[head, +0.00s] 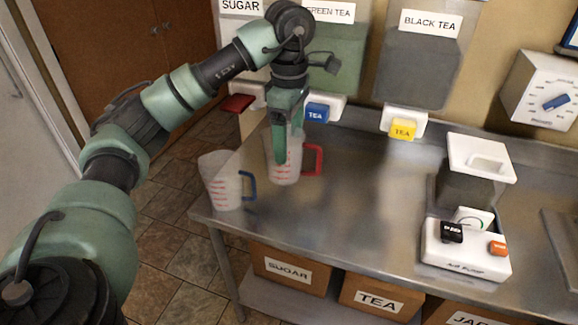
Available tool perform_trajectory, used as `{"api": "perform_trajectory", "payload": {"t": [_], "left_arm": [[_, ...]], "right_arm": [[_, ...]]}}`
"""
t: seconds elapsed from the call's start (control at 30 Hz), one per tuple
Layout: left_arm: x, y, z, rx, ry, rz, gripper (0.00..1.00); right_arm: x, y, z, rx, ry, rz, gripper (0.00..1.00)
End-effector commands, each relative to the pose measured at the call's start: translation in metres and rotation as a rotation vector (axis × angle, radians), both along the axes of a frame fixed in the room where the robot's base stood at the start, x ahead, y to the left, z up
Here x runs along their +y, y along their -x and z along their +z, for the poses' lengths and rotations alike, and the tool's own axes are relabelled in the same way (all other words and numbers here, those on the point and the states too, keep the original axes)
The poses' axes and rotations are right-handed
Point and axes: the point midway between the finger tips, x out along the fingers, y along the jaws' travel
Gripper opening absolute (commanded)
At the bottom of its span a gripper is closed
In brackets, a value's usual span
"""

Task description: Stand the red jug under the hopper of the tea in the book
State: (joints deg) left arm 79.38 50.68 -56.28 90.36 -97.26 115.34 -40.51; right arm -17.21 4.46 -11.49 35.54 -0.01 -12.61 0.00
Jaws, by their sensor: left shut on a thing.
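My left gripper (283,150) points down and is shut on the red jug (287,174), a clear measuring jug with a red handle. The jug is upright over the left part of the steel table; I cannot tell whether its base touches the top. It is in front of the hoppers, below the blue TEA lever. The green tea hopper (335,60) has the blue lever (316,114). The black tea hopper (415,68) has a yellow TEA lever (402,129). No book shows. My right gripper is not in view.
A blue-handled jug (222,184) stands at the table's left edge. A sugar hopper (240,7) is at the upper left. The table (350,205) is clear in the middle.

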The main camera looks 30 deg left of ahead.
Motion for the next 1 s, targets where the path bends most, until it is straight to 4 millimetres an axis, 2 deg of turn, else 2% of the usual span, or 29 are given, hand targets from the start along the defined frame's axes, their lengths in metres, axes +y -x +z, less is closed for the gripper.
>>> {"api": "perform_trajectory", "payload": {"t": [0.03,0.2,0.4,0.57,0.67,0.77,1.0], "left_arm": [[0.001,-0.001,0.014,-0.005,-0.001,0.003,0.18],[0.001,0.000,0.034,-0.003,-0.001,0.002,0.18],[0.000,0.000,0.041,0.000,0.001,0.001,0.18],[-0.005,0.002,0.037,0.000,-0.001,-0.065,0.18],[-0.019,0.006,0.028,0.002,-0.002,-0.228,0.18],[-0.039,0.016,0.013,0.002,-0.002,-0.489,0.18],[-0.094,0.060,-0.031,0.004,0.001,-1.218,0.18]], "right_arm": [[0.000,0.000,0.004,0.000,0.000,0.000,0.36],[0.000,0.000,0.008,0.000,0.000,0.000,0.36],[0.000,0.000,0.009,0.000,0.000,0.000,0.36],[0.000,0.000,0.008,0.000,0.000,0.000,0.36],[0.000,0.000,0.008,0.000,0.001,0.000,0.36],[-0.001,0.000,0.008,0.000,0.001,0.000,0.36],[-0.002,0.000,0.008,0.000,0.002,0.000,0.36]]}}
